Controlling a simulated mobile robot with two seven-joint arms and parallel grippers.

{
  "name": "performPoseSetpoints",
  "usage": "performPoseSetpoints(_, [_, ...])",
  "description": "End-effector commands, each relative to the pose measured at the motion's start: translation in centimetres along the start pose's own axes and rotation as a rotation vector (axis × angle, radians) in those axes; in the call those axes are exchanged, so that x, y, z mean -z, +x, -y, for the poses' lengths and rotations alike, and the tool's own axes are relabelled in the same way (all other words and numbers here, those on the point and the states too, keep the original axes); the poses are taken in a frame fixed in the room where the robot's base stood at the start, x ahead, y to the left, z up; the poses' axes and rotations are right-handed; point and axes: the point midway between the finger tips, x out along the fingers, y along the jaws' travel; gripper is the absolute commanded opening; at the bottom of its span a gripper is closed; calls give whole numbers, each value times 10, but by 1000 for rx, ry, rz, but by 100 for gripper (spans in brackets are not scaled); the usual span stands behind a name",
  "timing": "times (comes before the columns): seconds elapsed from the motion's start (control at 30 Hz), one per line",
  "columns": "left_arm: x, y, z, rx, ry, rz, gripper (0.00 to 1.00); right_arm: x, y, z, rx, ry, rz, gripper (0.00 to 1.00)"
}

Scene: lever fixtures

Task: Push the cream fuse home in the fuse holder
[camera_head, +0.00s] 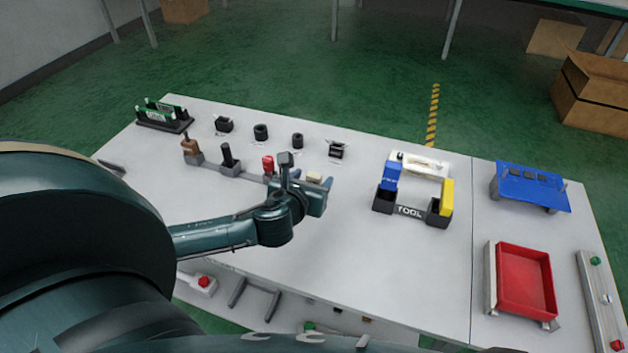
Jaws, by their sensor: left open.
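The cream fuse (314,177) is a small pale block at the right end of a row of upright pieces on the table. It shows just beyond my left gripper (312,179), whose blue fingertips appear on either side of it. The left gripper is open, and I cannot tell whether it touches the fuse. The grey fuse holder (242,173) shows as a low base under the row; its part below the cream fuse is hidden by my gripper. How deep the fuse sits cannot be seen. My right gripper is not in view.
Brown (190,147), black (227,156) and red (268,163) pieces stand to the left in the same row. Several small black parts lie behind. A tool caddy (410,211) stands to the right, with a red tray (524,280) beyond. The table's front middle is clear.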

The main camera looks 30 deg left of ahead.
Motion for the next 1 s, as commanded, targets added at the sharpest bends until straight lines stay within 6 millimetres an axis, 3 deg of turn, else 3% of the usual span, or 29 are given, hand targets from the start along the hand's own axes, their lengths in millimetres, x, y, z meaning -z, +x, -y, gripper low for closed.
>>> performPoseSetpoints(0.13, [0, 18, 0, -1, 0, -1, 56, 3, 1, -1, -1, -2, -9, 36])
performPoseSetpoints(0.4, [0, 22, 0, 1, 1, -1, 56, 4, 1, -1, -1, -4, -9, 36])
performPoseSetpoints(1.0, [0, 21, 0, 0, 1, -1, 9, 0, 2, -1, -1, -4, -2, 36])
